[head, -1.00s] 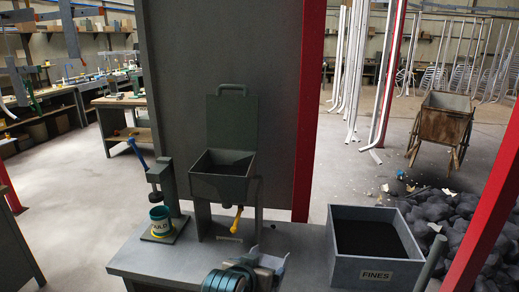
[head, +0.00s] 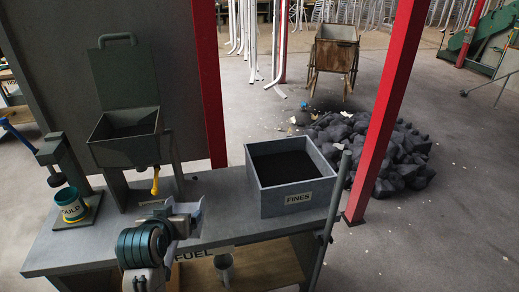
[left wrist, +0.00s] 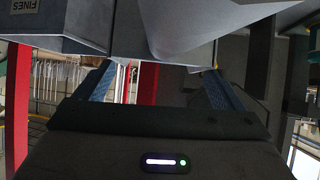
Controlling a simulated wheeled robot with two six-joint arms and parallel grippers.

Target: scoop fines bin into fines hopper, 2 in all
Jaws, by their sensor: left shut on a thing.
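The fines bin (head: 292,196) is a grey open box labelled FINES, with dark fines inside, on the right part of the bench. The fines hopper (head: 127,150) is a dark green box with its lid raised, on legs at the bench's left. My left gripper (head: 186,218) is over the bench's front, between hopper and bin and apart from both. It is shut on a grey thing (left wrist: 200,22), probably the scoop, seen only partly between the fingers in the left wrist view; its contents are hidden. My right gripper is not in view.
A yellow lever (head: 155,181) hangs under the hopper. A red post (head: 384,110) and a dark rock heap (head: 395,155) are to the right. The bench top (head: 222,190) between hopper and bin is clear.

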